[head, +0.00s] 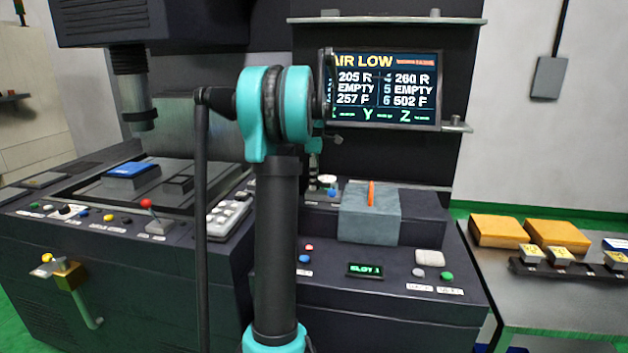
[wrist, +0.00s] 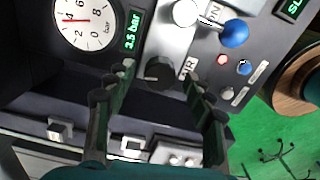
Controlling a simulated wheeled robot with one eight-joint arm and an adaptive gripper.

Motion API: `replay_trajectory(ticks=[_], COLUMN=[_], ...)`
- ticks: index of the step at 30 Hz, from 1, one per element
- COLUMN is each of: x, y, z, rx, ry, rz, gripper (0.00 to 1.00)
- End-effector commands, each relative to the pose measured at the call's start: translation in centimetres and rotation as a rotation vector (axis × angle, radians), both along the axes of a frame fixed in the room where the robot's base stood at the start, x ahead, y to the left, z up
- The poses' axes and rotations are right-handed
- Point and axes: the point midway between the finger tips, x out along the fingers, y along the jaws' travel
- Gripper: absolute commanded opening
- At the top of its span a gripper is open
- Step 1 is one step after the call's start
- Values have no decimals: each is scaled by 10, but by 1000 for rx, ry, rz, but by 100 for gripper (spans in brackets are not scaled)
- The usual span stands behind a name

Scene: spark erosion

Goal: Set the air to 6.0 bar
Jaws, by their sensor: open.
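In the wrist view, a round white pressure gauge (wrist: 84,22) marked in bar has a red needle near the 4. Beside it a small green display (wrist: 132,30) reads 3.5 bar. A black knob (wrist: 157,72) sits on the panel below and right of that display, next to a partly covered label ending in R. My gripper (wrist: 158,84) is open, with one finger on either side of the knob in the picture. I cannot tell whether the fingers touch it.
The screen (head: 385,88) in the head view reads AIR LOW. A side table (head: 560,290) bears yellow boxes.

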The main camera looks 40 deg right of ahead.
Motion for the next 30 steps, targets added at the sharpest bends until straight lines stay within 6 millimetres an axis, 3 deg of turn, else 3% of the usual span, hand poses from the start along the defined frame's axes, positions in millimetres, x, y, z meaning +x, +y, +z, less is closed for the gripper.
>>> replay_trajectory(ticks=[9, 21, 30], x=[0, 0, 0], y=[0, 0, 0], z=[-2, -2, -2], rx=[0, 0, 0], ry=[0, 0, 0], rz=[0, 0, -39], gripper=[52, 3, 3])
